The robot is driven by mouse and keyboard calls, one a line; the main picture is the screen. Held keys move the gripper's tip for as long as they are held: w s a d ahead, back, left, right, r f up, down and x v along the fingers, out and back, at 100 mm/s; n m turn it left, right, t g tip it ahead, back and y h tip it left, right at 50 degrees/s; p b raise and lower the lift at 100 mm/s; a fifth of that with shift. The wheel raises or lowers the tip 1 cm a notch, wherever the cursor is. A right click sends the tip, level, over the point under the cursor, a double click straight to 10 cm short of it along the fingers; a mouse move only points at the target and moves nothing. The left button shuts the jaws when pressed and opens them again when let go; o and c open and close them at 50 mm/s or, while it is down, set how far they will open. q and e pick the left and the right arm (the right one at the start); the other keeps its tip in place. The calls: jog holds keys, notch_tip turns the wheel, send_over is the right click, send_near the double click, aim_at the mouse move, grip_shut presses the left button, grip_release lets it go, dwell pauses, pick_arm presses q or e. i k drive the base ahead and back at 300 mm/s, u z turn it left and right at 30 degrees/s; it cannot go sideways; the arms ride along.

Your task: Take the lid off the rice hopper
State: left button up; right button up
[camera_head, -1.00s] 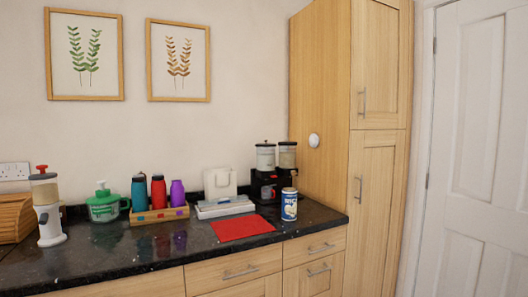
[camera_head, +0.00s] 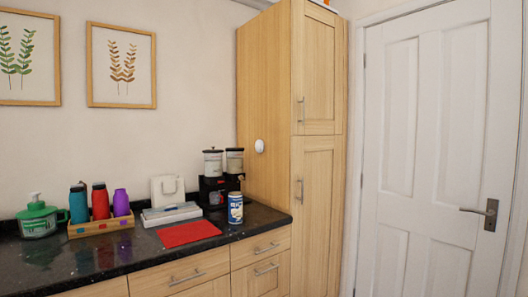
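A black twin dispenser (camera_head: 214,190) stands at the back right of the counter. Its left hopper (camera_head: 213,164) is clear with pale contents and a dark lid with a knob on top. Its right hopper (camera_head: 235,162) holds slightly more beige contents and has a dark top. Which of the two holds rice I cannot tell. A blue and white can (camera_head: 235,207) stands in front of the dispenser and partly hides its base. Neither of my grippers is in view.
A red mat (camera_head: 189,234) lies on the dark counter (camera_head: 135,252). A white box (camera_head: 171,214), a tray of bottles (camera_head: 100,226) and a green jar (camera_head: 38,220) stand to the left. A tall wooden cabinet (camera_head: 265,130) borders the counter, with a white door (camera_head: 420,130) beyond.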

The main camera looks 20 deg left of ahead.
aim_at(213, 149)
jog(key=z, duration=0.4)
jog(key=i, duration=0.8)
jog(key=u, duration=0.55)
jog(key=i, duration=0.55)
jog(key=u, duration=0.65)
